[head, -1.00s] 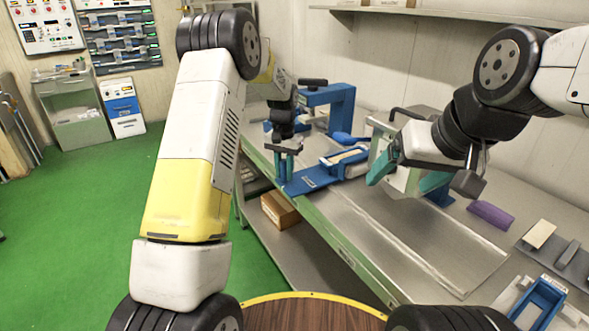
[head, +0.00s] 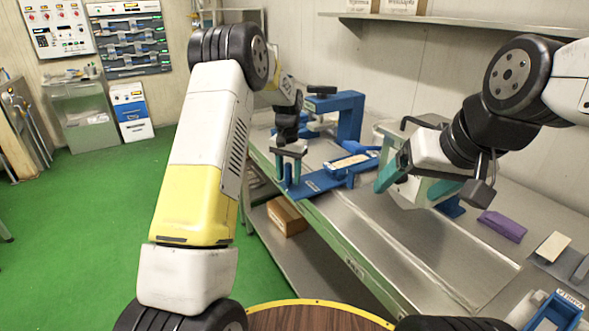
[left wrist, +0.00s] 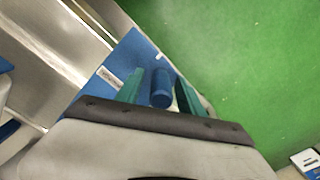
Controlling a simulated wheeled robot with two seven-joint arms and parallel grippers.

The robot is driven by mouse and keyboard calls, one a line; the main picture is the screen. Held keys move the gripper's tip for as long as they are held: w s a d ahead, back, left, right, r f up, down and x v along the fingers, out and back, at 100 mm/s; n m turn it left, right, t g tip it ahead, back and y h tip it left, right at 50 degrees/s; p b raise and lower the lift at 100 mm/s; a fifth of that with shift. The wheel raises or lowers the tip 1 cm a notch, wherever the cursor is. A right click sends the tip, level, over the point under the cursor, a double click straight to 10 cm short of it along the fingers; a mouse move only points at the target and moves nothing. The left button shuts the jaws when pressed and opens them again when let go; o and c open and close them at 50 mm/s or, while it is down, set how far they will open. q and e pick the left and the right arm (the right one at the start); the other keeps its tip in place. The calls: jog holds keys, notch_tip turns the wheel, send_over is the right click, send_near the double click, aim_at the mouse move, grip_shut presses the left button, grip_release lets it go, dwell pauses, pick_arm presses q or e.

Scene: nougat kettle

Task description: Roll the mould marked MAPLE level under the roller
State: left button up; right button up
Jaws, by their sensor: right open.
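A blue mould (head: 349,164) with a pale filling lies on the bench. A flat blue plate (head: 322,183) with a white label extends towards the bench's front edge; the label is too small to read. A blue arch-shaped frame (head: 349,115) stands behind it; I cannot make out the roller clearly. My left gripper (head: 288,170) is low over the plate's front end. In the left wrist view its teal fingers (left wrist: 161,92) stand either side of a blue upright post (left wrist: 161,88), with gaps visible. My right gripper (head: 420,188) is open and empty above the bench, right of the mould.
A purple block (head: 502,226) lies on the bench at the right. A blue tray-like mould labelled VANILLA (head: 553,312) is at the lower right. A cardboard box (head: 286,216) sits on the lower shelf. The bench's middle front is clear.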

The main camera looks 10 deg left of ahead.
aim_at(288, 164)
pick_arm(q)
jog(key=shift+r, duration=3.9)
jog(key=shift+r, duration=0.1)
jog(key=s+a+r+n+t+h, duration=0.1)
jog(key=s+a+r+n+t, duration=0.15)
jog(key=s+r, duration=1.3)
jog(key=s+f+t+h, duration=0.1)
jog(key=s+t, duration=0.2)
jog(key=s, duration=1.7)
jog(key=shift+a+f+n+t, duration=0.2)
jog(key=shift+f+n+t, duration=0.15)
jog(key=shift+n, duration=0.1)
